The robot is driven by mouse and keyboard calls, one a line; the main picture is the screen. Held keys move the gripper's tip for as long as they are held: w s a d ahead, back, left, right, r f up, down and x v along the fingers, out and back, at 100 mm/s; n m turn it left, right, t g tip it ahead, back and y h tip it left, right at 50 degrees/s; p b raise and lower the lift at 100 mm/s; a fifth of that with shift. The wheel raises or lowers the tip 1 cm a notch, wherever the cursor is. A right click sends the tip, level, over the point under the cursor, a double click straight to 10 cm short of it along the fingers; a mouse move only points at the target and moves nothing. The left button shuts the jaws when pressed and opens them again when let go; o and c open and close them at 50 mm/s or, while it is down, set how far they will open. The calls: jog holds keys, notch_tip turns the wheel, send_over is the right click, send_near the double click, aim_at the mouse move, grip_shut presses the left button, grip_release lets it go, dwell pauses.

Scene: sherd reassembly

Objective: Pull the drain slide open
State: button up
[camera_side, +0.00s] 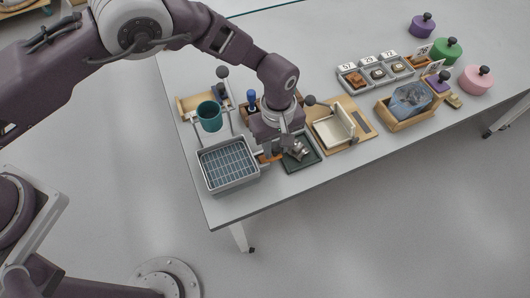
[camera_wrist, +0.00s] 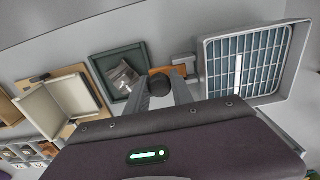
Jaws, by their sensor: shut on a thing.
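The grey basin with a barred rack (camera_side: 228,164) stands at the table's front left; it also shows at the right of the wrist view (camera_wrist: 250,62). My gripper (camera_side: 270,154) is low, just right of the basin. In the wrist view its fingers (camera_wrist: 160,88) close on a dark round knob (camera_wrist: 159,82), which seems to be the drain slide's handle. A small grey block (camera_wrist: 184,68) lies between the knob and the basin. How the knob joins the slide is hidden. An orange-brown piece (camera_side: 265,158) shows beneath the gripper.
A dark green tray (camera_side: 305,161) with a grey metallic piece (camera_side: 298,150) is close on my gripper's right. Beyond it is a cream hinged box (camera_side: 334,130) on a wooden board. A teal cup (camera_side: 209,116) stands behind the basin. The table's front edge is near.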

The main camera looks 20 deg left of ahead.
jog(key=shift+w+d, duration=0.1)
jog(key=o, duration=0.9)
jog(key=shift+w, duration=0.1)
jog(key=shift+r, duration=2.8)
